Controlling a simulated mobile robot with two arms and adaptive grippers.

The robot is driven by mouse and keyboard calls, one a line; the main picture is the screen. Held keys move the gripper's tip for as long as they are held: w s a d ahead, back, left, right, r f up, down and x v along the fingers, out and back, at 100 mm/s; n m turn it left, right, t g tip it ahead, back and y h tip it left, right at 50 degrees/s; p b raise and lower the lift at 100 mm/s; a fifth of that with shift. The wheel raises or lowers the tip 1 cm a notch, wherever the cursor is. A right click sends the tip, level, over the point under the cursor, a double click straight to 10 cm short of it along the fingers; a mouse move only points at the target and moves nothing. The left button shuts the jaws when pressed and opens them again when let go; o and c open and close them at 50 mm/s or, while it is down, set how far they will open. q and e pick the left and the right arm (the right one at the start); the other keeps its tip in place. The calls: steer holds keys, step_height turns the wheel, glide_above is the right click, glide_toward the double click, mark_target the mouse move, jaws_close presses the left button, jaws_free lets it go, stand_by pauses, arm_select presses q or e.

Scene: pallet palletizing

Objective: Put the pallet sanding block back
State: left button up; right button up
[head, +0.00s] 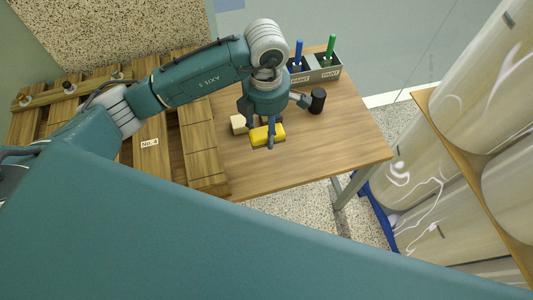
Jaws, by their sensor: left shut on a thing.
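The slatted wooden pallet (205,150), with a "No.4" label, lies to the left. My right gripper is not in view.
A beige block (238,124) is close left of the yellow block. A black-headed mallet (318,100) lies to the right. A grey holder (326,74) with blue and green markers stands at the back. The table's front right is clear.

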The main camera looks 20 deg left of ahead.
mark_target(266, 159)
arm_select(q)
step_height(266, 159, down, 13)
steer(key=shift+f+p, duration=0.1)
steer(key=shift+p, duration=0.45)
steer(key=shift+f, duration=0.3)
steer(key=shift+f, duration=0.1)
steer(key=o, duration=1.2)
